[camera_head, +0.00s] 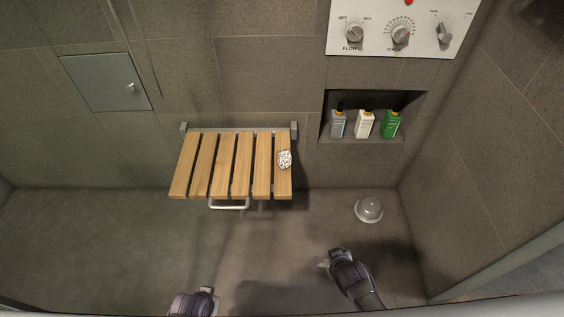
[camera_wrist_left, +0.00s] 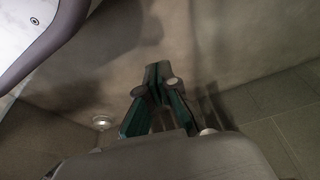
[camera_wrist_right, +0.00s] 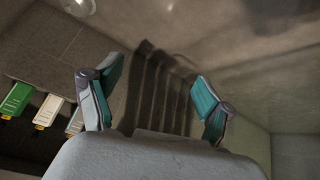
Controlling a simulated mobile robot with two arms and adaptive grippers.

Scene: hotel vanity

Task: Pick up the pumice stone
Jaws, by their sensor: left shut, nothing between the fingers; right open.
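The pumice stone (camera_head: 285,159) is a small whitish, speckled lump. It lies on the rightmost slat of the wooden fold-down seat (camera_head: 227,165) against the back wall. My right gripper (camera_head: 325,264) is in front of the seat and to its right, apart from the stone. In the right wrist view its fingers (camera_wrist_right: 152,95) are spread with nothing between them. My left gripper (camera_head: 212,296) is low at the front of the head view, well short of the seat. In the left wrist view its fingers (camera_wrist_left: 159,75) are together and empty.
A wall niche (camera_head: 365,138) right of the seat holds a grey bottle (camera_head: 338,123), a white bottle (camera_head: 364,123) and a green bottle (camera_head: 390,124). A round metal dome (camera_head: 369,209) sits on the floor at right. A control panel (camera_head: 380,42) is above the niche. The floor before the seat is clear.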

